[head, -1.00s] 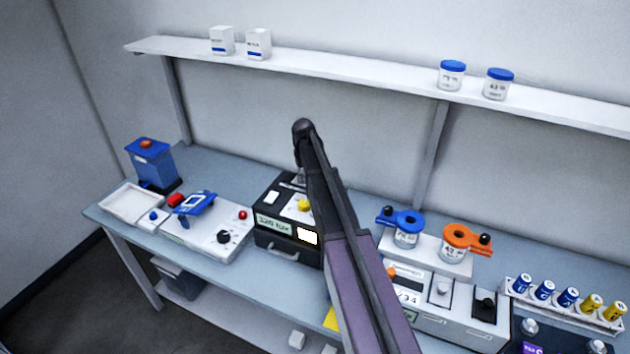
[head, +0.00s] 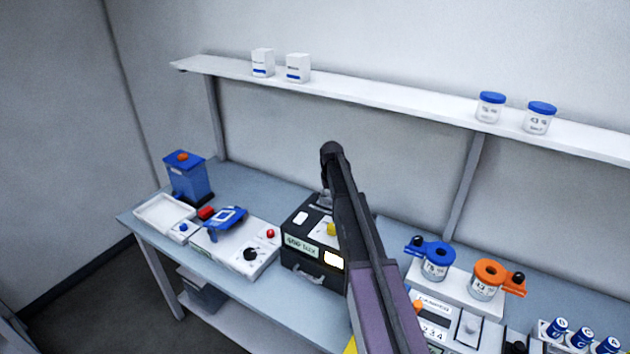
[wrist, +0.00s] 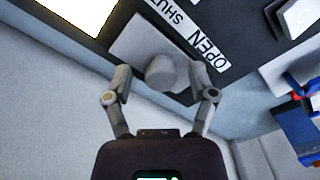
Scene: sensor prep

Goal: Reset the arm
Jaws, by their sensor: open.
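My arm reaches across the middle of the head view, over the bench. My gripper (wrist: 160,95) shows in the wrist view with its two fingers apart, open and with nothing held. A pale round knob (wrist: 162,72) on a light plate lies beyond and between the fingertips; I cannot tell whether they touch it. Labels reading OPEN and SHUT (wrist: 193,38) sit beside the plate on a black face. In the head view the black box (head: 300,262), with a lit window and a handle, stands behind my arm, which hides its right part.
Left on the bench (head: 255,190) are a blue container (head: 188,180), a white tray (head: 152,212) and a white device (head: 236,250) with a blue handset. Right are jars in blue (head: 436,262) and orange (head: 482,285) holders. A shelf (head: 380,98) with boxes and jars runs above.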

